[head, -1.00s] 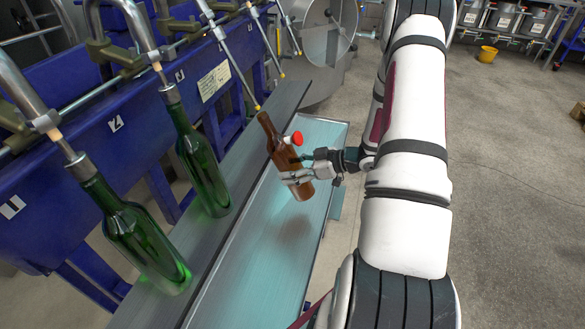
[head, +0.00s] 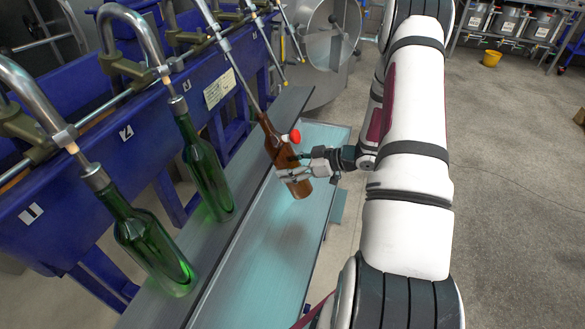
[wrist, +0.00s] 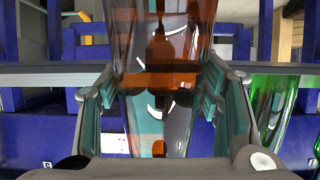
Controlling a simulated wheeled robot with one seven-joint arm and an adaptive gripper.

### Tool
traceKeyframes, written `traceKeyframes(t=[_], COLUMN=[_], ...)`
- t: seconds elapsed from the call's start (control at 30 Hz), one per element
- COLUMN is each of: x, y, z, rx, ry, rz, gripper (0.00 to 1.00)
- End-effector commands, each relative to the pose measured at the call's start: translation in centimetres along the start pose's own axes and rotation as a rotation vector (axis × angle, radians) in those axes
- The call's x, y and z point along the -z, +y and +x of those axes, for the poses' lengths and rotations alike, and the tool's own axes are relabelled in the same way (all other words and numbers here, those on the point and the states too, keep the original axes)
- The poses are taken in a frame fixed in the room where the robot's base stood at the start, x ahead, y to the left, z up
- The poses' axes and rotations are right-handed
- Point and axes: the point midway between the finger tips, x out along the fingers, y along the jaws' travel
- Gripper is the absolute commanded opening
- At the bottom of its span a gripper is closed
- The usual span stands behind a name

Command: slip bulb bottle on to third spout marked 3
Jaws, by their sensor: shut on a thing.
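The brown glass bottle (head: 280,150) is tilted in the head view, its neck up and to the left. A red round piece (head: 295,136) shows at its side. My gripper (head: 294,175) is shut around its lower body from the right and holds it over the pale bench. In the wrist view the brown bottle (wrist: 160,60) fills the space between the fingers. The third spout (head: 243,78) is a thin straight tube whose lower end meets the bottle mouth. Its yellow tip is not visible, seemingly inside the mouth; depth is hard to judge.
Green bottles hang on the first spout (head: 145,235) and second spout (head: 203,165), left of the brown one. A grey rail (head: 225,230) runs below them along the blue filler (head: 75,170). Further spouts stand beyond the third. The pale bench (head: 270,250) is clear.

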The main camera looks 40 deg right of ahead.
Motion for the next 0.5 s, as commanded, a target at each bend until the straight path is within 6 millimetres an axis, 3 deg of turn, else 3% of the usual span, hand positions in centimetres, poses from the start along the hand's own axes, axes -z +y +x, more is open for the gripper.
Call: traceKeyframes(t=[0.5], x=[2.8], y=[0.0], z=[-0.1], rx=[0.001], ry=[0.003], rz=[-0.002], gripper=[0.13])
